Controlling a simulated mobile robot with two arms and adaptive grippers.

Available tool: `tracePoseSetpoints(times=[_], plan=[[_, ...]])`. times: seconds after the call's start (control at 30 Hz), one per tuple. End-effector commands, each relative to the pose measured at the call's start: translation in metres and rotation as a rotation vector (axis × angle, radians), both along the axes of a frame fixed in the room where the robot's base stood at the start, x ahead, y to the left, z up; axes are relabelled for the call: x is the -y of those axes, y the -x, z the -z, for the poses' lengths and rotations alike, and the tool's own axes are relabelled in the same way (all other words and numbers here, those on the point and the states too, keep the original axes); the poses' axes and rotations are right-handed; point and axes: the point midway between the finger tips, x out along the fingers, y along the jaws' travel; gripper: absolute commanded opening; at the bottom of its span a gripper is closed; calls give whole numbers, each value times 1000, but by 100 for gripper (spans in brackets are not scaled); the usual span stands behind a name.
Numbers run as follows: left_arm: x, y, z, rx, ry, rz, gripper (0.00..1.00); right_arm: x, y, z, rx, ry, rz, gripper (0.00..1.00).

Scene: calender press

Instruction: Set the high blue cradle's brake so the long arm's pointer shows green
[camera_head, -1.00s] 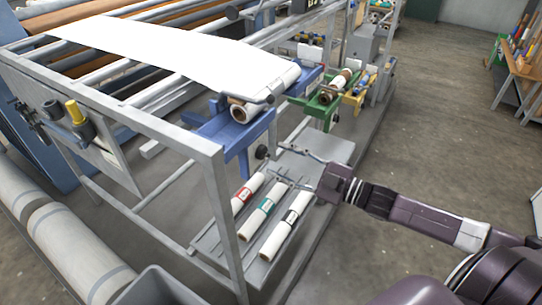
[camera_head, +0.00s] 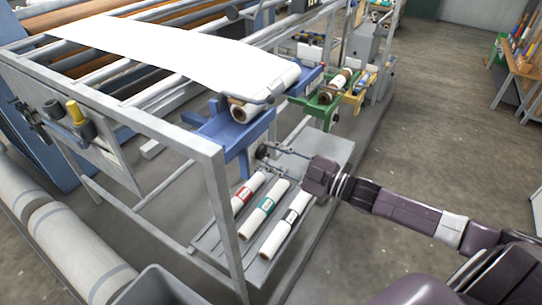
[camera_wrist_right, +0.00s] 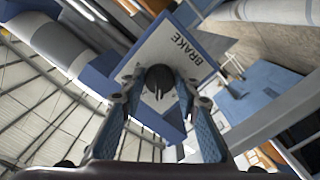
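The high blue cradle (camera_head: 228,124) holds a white paper roll (camera_head: 262,100), and its web runs up over the frame. A dark long arm (camera_head: 272,93) lies by the roll; I cannot make out its pointer or colour. The dark brake knob (camera_head: 262,152) sits low on the cradle's blue side. In the right wrist view the black knob (camera_wrist_right: 159,77) stands before a white plate lettered BRAKE (camera_wrist_right: 188,47). My right gripper (camera_head: 276,153) is at the knob, its open fingers on either side with gaps showing. My left gripper is not in view.
A lower shelf (camera_head: 208,243) below the cradle carries white rolls with red, green and black bands (camera_head: 262,212). A grey frame post (camera_head: 226,215) stands left of them. Green (camera_head: 322,100) and yellow cradles (camera_head: 357,97) stand further back. Open floor lies right.

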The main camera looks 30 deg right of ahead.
Motion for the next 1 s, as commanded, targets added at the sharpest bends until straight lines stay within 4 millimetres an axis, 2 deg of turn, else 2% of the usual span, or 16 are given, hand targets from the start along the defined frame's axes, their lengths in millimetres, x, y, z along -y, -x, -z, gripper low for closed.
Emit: tracePoseSetpoints(times=[0.03,0.17,0.57,1.0], plan=[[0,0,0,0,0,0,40,0,0,0,-1,0,-1,17],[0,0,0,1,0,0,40,0,0,1,-1,-1,-1,5],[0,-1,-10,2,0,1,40,0,0,-1,-55,-91,1,5],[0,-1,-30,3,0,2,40,-1,1,0,-227,-382,0,5]])
